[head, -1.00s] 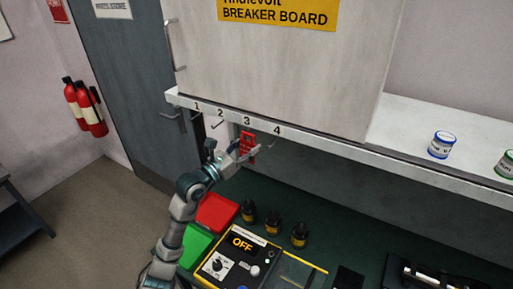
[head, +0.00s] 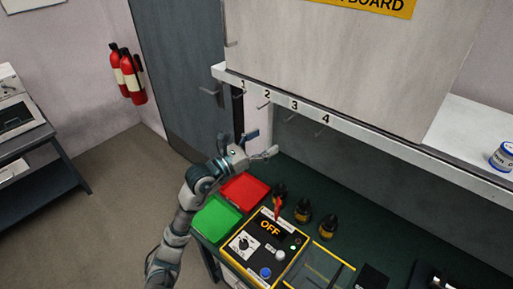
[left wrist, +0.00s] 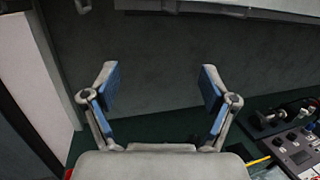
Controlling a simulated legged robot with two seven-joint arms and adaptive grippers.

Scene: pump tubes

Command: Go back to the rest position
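My left gripper (head: 262,143) is open, with its fingers spread, below the numbered hook rail (head: 345,133). The left wrist view shows the same open gripper (left wrist: 158,85) with its blue pads apart and nothing between them. A small red item (head: 277,207) shows above the far edge of the control box (head: 262,250), apart from the gripper. I cannot tell whether it rests there or is falling. My right gripper is not in view.
Red tray (head: 243,189) and green tray (head: 215,219) lie below the gripper. Several black bottles (head: 303,211) stand beside the control box, which reads OFF. The breaker board cabinet (head: 350,60) is above the rail. Open floor (head: 110,210) lies to the left.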

